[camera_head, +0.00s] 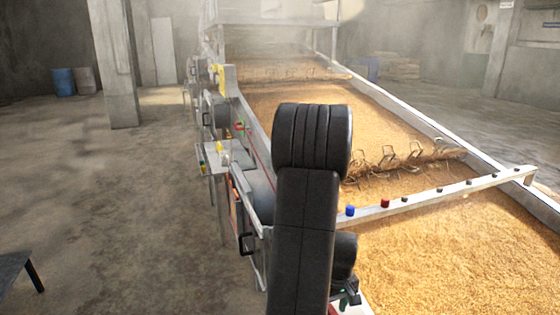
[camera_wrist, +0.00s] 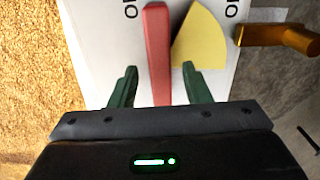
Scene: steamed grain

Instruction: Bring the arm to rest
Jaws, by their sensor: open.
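My gripper (camera_wrist: 158,85) shows in the wrist view with its two green fingers apart. A red bar (camera_wrist: 157,50) lies between and beyond the fingers, and I cannot tell whether it is touched. In the head view my dark arm rises in the middle, in front of the machine's side. The gripper itself is mostly hidden there behind the arm.
A yellow piece (camera_wrist: 202,40) and an orange handle (camera_wrist: 275,37) sit by a white panel (camera_wrist: 95,30) near my fingers. The long grain bed (camera_head: 470,250) has a metal rail (camera_head: 440,193) with coloured knobs. Barrels (camera_head: 75,80) and a pillar (camera_head: 113,60) stand behind; open floor lies left.

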